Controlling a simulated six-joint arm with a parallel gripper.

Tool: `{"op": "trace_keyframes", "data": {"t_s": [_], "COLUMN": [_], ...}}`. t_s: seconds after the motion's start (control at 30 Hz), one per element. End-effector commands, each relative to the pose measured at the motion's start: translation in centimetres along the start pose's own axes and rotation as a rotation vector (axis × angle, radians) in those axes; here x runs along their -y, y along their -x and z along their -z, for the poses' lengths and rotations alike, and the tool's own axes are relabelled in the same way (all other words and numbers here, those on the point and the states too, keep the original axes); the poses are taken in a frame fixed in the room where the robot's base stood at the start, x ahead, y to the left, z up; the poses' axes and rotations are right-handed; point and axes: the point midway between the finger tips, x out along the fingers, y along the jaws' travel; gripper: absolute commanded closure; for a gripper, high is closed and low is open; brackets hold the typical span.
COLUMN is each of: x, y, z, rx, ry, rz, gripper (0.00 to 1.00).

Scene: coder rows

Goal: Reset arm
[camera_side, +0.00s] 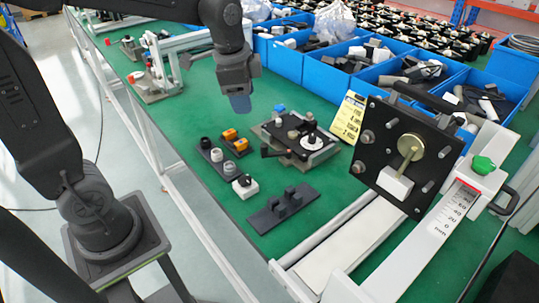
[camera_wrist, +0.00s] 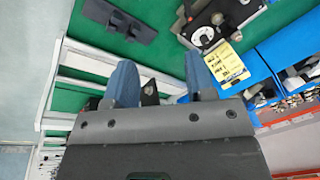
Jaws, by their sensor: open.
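My gripper (camera_side: 240,103) hangs in the air above the green bench, fingers pointing down, left of the black fixture plate. In the wrist view its two blue fingers (camera_wrist: 160,80) stand wide apart with nothing held between them. The dark arm comes in from the left and top of the side view. The fixture plate (camera_side: 320,152) with a round dial lies on the bench, to the right of and below the gripper. It also shows at the top of the wrist view (camera_wrist: 230,14).
A dark bracket (camera_side: 282,208) and a small-parts strip (camera_side: 215,158) lie on the bench (camera_side: 190,130). An upright black panel (camera_side: 405,150) and a scaled rail (camera_side: 450,210) stand at right. Blue bins (camera_side: 330,75) line the back. A yellow label (camera_side: 348,117) stands beside the fixture plate.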

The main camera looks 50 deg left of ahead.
Motion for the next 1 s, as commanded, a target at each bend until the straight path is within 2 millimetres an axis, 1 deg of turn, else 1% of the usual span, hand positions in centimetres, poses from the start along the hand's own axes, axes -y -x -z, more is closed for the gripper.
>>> {"op": "trace_keyframes", "data": {"t_s": [0.03,0.13,0.2,0.3,0.4,0.5,0.6,1.0], "x": [-1.6,-4.5,-6.4,-8.6,-10.2,-11.2,-11.6,-11.6], "y": [1.2,2.7,3.3,3.7,3.8,3.7,3.6,3.6], "z": [-0.8,-2.5,-3.7,-5.3,-6.5,-7.3,-7.6,-7.7], "rx": [-0.032,-0.092,-0.136,-0.197,-0.246,-0.278,-0.292,-0.293], "ry": [0.072,0.231,0.34,0.479,0.587,0.658,0.691,0.699], "rz": [0.027,0.06,0.076,0.087,0.088,0.085,0.083,0.082], "gripper": [0.5,0.5,0.5,0.5,0.5,0.5,0.5,0.5]}}
